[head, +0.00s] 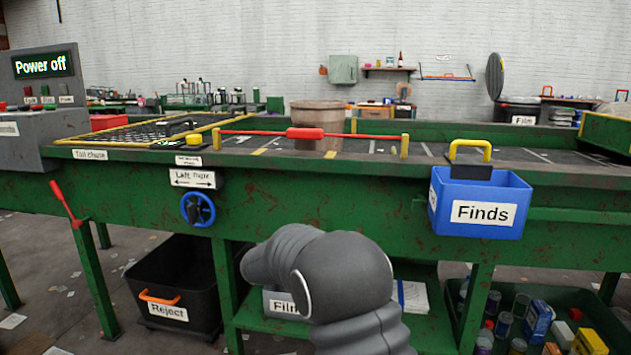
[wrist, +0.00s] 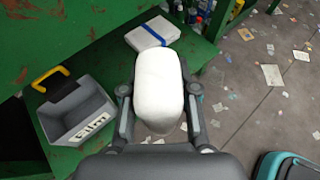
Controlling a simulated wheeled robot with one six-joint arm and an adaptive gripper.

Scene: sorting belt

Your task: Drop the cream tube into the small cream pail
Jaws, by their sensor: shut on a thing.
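In the wrist view a pale, rounded, off-white thing, which I take to be the cream tube (wrist: 157,75), is held between the fingers of my gripper (wrist: 160,95). My gripper is shut on it, clear of the green frame and shelf beside it. In the head view my own arm hides the gripper and the tube. I cannot make out a small cream pail for certain. A brownish tub (head: 317,116) stands on the belt behind a red bar.
A grey Film bin (wrist: 85,112) with a yellow handle sits on the green lower shelf (wrist: 100,65), near a white packet (wrist: 152,33). The blue Finds bin (head: 480,213) hangs on the belt's front. A black Reject bin (head: 170,290) stands on the floor at left.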

